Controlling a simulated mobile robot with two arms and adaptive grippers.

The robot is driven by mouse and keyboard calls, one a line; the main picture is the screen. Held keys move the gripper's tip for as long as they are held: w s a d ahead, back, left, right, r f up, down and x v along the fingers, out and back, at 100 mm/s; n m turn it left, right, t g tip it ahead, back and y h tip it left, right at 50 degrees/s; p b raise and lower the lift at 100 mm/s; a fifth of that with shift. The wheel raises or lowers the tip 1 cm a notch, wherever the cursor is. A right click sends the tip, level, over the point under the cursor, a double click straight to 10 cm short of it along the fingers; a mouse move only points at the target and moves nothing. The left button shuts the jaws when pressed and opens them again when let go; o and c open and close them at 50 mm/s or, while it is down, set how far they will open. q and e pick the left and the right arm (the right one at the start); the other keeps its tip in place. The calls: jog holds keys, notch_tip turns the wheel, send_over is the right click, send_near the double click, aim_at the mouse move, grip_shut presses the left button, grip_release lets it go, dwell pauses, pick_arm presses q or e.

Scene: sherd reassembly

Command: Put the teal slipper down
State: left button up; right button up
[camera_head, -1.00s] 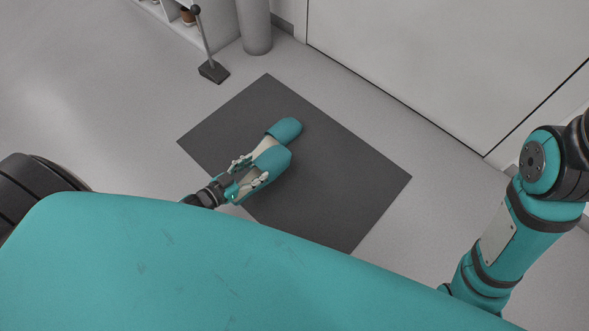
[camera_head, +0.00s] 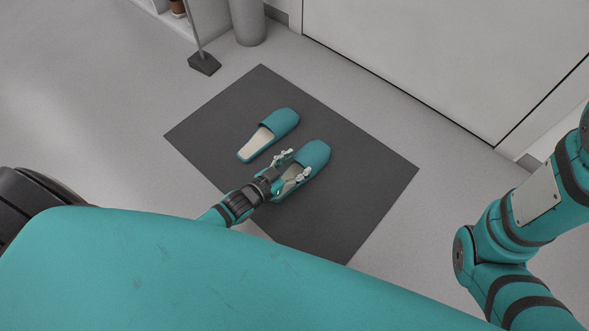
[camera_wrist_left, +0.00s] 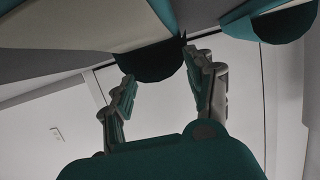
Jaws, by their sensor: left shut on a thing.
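Two teal slippers with cream insoles show in the head view, side by side, both toes toward the upper right. One slipper (camera_head: 270,133) lies free on the dark grey mat (camera_head: 345,215). My left gripper (camera_head: 294,165) is shut on the rear part of the other, held slipper (camera_head: 314,158), to the right of the free one. The fingers and wrist hide part of its heel. I cannot tell whether its sole touches the mat. The left fingers (camera_wrist_left: 162,85) also show in the left wrist view, with dark teal shapes above them. My right gripper is out of view.
A white door or panel (camera_head: 450,50) stands beyond the mat. A grey cylinder (camera_head: 248,22) and a dark-based stand (camera_head: 204,64) are at the back left, near a white shelf. Much of the mat's right side is bare.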

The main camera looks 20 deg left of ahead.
pick_arm(q)
jog(key=o, duration=1.6)
